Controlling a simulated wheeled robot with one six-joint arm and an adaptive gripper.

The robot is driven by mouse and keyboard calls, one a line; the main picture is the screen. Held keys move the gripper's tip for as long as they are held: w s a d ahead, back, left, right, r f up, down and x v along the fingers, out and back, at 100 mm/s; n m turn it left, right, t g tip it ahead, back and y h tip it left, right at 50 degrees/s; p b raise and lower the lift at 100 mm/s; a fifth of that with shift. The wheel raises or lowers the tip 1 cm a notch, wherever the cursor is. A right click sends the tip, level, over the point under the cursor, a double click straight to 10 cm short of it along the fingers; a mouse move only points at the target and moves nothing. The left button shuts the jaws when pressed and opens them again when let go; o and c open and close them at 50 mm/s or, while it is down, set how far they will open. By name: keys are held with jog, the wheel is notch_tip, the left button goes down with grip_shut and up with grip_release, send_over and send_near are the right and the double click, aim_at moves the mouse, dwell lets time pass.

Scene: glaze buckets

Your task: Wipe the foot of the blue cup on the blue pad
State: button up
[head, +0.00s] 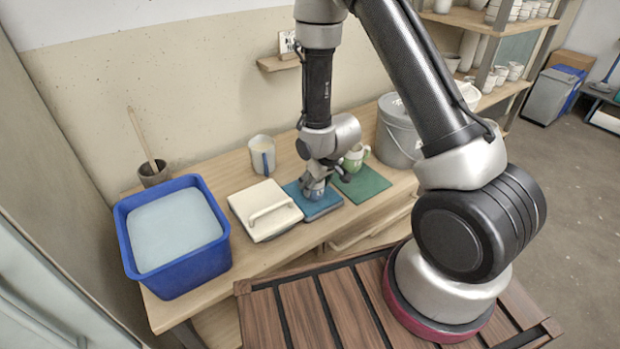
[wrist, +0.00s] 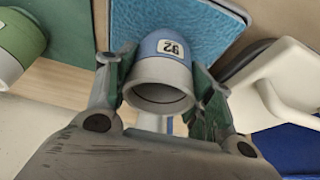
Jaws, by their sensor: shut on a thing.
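The blue cup (wrist: 165,65) has a pale grey rim and a number label, and its open mouth faces the wrist camera. My gripper (wrist: 160,88) is shut on it, one finger on each side. In the head view the cup (head: 317,188) shows in part below my gripper (head: 318,183), over the blue pad (head: 325,207). The pad also shows behind the cup in the wrist view (wrist: 210,22). The cup's foot points toward the pad and is hidden; I cannot tell whether it touches.
A cream lidded box (head: 247,205) is close on the left, then a blue tub (head: 182,272) of pale liquid. A mug (head: 257,150) and grey bucket (head: 394,143) stand behind.

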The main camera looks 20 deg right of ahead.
jog(key=shift+s+d+f, duration=0.1)
jog(key=shift+s+d, duration=0.1)
jog(key=shift+s, duration=0.3)
jog(key=shift+s+d, duration=0.15)
jog(key=shift+s, duration=0.3)
notch_tip(320, 180, up, 7)
jog(key=shift+w, duration=0.15)
jog(key=shift+w+a, duration=0.1)
dwell(0.3)
jog(key=shift+w+x, duration=0.2)
jog(key=shift+x, duration=1.4)
jog(key=shift+w+x, duration=0.2)
jog(key=shift+x, duration=1.4)
jog(key=shift+f, duration=0.45)
jog(key=shift+w+a, duration=0.1)
